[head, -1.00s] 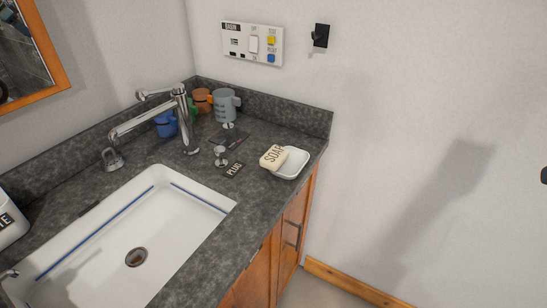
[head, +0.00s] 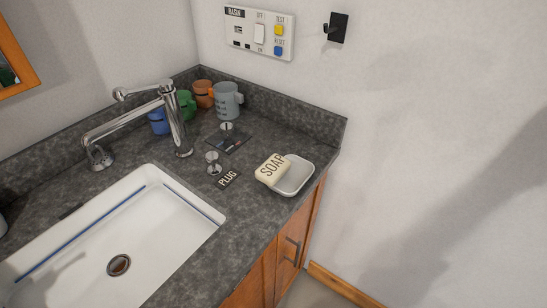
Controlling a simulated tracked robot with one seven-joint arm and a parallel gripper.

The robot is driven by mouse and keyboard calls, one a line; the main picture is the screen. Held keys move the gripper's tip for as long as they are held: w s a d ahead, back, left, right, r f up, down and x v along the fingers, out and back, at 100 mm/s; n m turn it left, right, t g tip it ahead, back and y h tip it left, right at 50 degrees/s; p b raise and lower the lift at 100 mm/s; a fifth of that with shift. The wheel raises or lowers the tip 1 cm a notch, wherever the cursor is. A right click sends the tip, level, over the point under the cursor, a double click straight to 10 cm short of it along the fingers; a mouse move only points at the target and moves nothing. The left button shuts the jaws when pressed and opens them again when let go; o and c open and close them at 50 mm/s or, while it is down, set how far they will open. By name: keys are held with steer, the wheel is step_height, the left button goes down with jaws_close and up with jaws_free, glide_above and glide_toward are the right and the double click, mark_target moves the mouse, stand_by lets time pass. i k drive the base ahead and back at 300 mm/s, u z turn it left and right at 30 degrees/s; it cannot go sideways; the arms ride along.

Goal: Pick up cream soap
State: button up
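The cream soap (head: 272,169) is a pale bar with dark SOAP lettering. It rests tilted on the left edge of a white soap dish (head: 293,178), near the right edge of the dark stone counter. I cannot tell whether it also touches the counter. My gripper is not in view; only a blurred shadow shows on the right wall.
A white sink (head: 120,240) and chrome faucet (head: 173,120) are left of the soap. A metal plug (head: 213,163) with a PLUG label (head: 228,179) stands nearby. Several mugs, including a grey mug (head: 228,100), line the back corner. The wall has a switch panel (head: 259,33).

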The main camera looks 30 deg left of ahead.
mark_target(276, 166)
steer(key=z, duration=1.1)
steer(key=i, duration=0.25)
steer(key=u, duration=2.8)
steer(key=k, duration=0.6)
steer(key=u, duration=0.25)
steer(key=i, duration=0.6)
steer(key=z, duration=0.2)
steer(key=k, duration=0.5)
steer(key=u, duration=0.25)
steer(key=i, duration=0.2)
steer(key=z, duration=0.1)
